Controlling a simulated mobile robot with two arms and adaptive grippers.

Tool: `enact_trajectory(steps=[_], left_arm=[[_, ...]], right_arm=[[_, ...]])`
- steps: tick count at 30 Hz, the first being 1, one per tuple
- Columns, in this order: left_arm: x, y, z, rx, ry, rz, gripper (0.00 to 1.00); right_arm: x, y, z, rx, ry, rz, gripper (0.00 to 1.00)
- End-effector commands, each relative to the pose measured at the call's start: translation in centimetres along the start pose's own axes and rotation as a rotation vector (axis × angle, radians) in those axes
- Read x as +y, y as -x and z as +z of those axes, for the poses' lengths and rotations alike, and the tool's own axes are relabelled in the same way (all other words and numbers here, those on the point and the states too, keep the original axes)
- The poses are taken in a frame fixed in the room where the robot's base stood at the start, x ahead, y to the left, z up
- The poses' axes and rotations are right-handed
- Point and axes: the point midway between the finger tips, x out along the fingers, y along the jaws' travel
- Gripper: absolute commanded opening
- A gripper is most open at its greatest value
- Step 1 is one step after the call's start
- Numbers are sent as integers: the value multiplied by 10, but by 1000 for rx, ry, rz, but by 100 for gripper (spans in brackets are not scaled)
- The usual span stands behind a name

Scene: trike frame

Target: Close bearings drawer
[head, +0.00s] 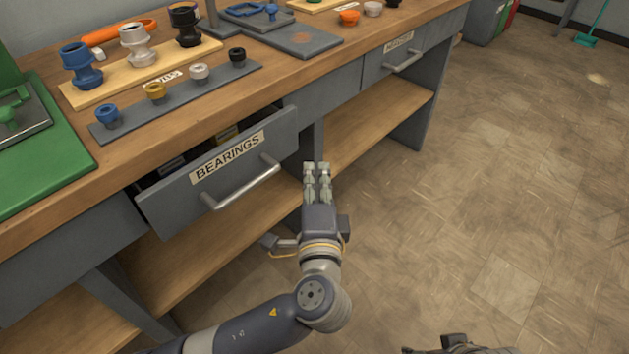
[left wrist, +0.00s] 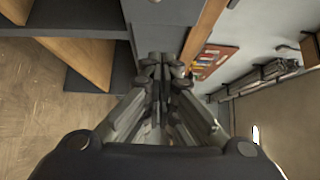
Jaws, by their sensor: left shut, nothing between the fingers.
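The bearings drawer (head: 215,175) is a grey drawer under the bench top with a "BEARINGS" label and a silver bar handle (head: 241,184). It stands partly open, with some items showing inside behind its front panel. My left gripper (head: 317,168) is shut and empty, with its fingers pointing away from me, just right of the drawer front in the head view. It appears apart from the handle. The left wrist view shows its closed fingers (left wrist: 160,68) in front of grey bench surfaces. At the head view's bottom edge, part of my other arm shows, its fingers not clear.
The wooden bench top (head: 200,100) holds several coloured bearing-like parts on strips and a green mat (head: 45,165). A second drawer (head: 400,57) at the right looks shut. A wooden lower shelf (head: 375,125) runs below.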

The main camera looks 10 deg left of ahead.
Motion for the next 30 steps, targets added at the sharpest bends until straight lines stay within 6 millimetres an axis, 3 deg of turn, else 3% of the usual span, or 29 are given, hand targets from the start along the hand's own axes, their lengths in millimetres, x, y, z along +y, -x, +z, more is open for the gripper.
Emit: enact_trajectory(steps=[6, 12, 18, 30], left_arm=[[0, -49, 1, -3, -3, -4, 0], [1, -76, 16, -2, -3, -1, 0], [1, -88, 27, 1, -1, 1, 0], [1, -90, 29, 1, 0, 2, 0]], right_arm=[[0, -8, 2, 0, 0, 1, 70], [0, -11, 4, -1, 0, 1, 70], [0, -13, 4, -1, 1, 0, 70], [0, -12, 4, 0, 1, 0, 70]])
